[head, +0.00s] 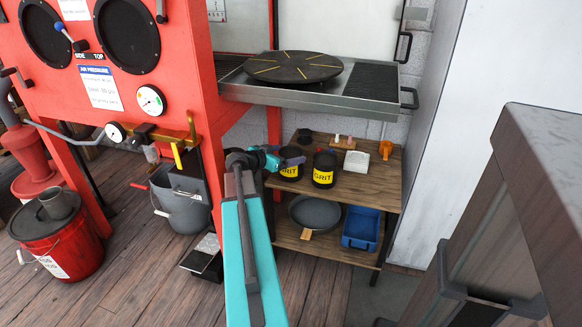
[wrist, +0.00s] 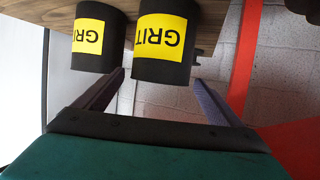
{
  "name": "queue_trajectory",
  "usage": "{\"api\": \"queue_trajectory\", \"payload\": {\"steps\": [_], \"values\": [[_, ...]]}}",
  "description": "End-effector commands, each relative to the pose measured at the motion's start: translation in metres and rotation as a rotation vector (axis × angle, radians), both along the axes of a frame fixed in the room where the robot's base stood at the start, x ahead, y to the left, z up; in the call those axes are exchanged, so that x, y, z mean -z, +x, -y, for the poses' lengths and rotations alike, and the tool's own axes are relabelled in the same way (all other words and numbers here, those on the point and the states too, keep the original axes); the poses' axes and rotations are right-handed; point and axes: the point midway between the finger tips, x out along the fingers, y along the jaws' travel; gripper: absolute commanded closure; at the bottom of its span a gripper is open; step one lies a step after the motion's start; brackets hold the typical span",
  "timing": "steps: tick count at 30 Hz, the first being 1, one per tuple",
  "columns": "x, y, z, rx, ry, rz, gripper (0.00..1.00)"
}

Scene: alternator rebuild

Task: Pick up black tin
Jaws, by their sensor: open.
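Two black tins with yellow GRIT labels stand on the upper wooden shelf. In the head view the right tin (head: 325,175) is in plain sight, and the left tin (head: 289,174) is partly hidden by my gripper (head: 291,158). The wrist view is upside down; there the nearer tin (wrist: 164,62) lies ahead of my gripper (wrist: 158,77), roughly in line with the gap between the fingers. The other tin (wrist: 98,55) is to its left, past the left finger. The fingers are apart and hold nothing. Whether a finger touches a tin cannot be told.
The wooden shelf (head: 376,189) also carries a white block (head: 356,162), an orange item (head: 386,149) and small pieces at the back. A metal bench with a dark round plate (head: 293,68) overhangs it. Below are a pan (head: 315,211) and a blue bin (head: 361,228). A red cabinet (head: 180,60) stands left.

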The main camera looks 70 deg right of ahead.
Motion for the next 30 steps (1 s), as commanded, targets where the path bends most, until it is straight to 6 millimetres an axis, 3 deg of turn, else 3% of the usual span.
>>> {"api": "queue_trajectory", "payload": {"steps": [9,26,30], "values": [[0.011,-0.008,0.027,0.0,0.0,0.0,0.1],[0.011,-0.008,0.027,-0.001,0.0,0.0,0.1],[0.011,-0.008,0.027,-0.001,0.0,0.0,0.29]]}}
